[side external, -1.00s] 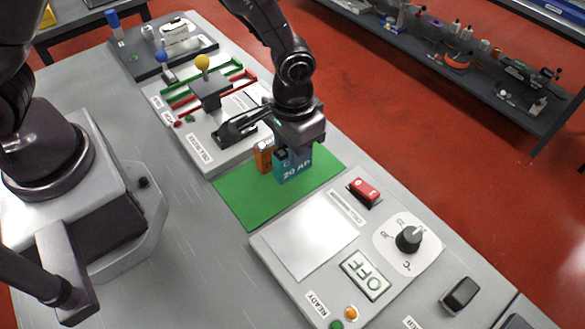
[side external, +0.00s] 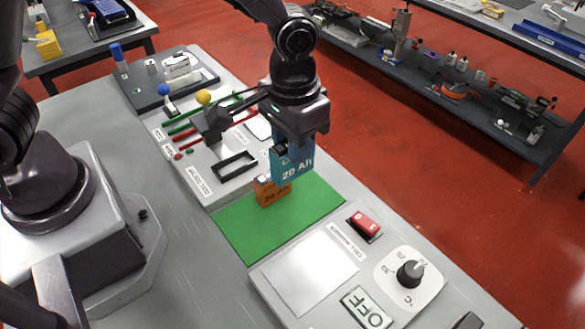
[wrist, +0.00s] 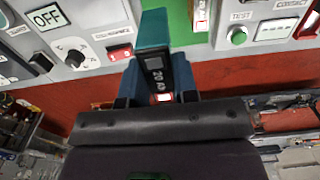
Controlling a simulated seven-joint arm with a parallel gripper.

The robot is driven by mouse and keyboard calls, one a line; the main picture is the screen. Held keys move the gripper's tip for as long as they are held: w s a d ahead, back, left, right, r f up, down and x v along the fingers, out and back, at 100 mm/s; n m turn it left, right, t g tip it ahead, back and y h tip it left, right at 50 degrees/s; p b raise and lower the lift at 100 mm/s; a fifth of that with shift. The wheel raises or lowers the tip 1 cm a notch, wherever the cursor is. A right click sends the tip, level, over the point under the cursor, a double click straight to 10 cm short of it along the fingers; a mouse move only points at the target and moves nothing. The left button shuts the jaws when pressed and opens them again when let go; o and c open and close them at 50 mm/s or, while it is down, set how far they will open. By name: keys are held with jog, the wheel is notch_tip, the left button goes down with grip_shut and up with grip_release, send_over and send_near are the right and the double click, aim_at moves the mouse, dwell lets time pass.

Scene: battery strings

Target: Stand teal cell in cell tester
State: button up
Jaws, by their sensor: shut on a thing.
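The teal cell (side external: 293,163), marked 20 Ah, is upright in my gripper (side external: 291,141), which is shut on it. It hangs above the green mat (side external: 308,205), behind and just right of an orange cell (side external: 271,193) standing on the mat. In the wrist view the teal cell (wrist: 153,50) sits between the fingers of my gripper (wrist: 157,92). The cell tester (side external: 222,150) lies beyond the mat, to the left; it has a black rectangular frame (side external: 235,166) on its near part, which looks empty.
A cell conditioner panel with a white plate (side external: 308,262), a red switch (side external: 364,224), a dial (side external: 409,272) and an OFF display (side external: 366,307) lies at the front right.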

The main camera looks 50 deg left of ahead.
notch_tip(320, 180, up, 4)
jog(key=shift+f, duration=0.1)
jog(key=s+a, duration=0.3)
jog(key=a, duration=1.2)
jog(key=f, duration=0.5)
jog(key=shift+a+f, duration=0.1)
jog(key=shift+a, duration=0.25)
jog(key=shift+f, duration=4.3)
jog(key=shift+f, duration=0.2)
jog(key=o, duration=1)
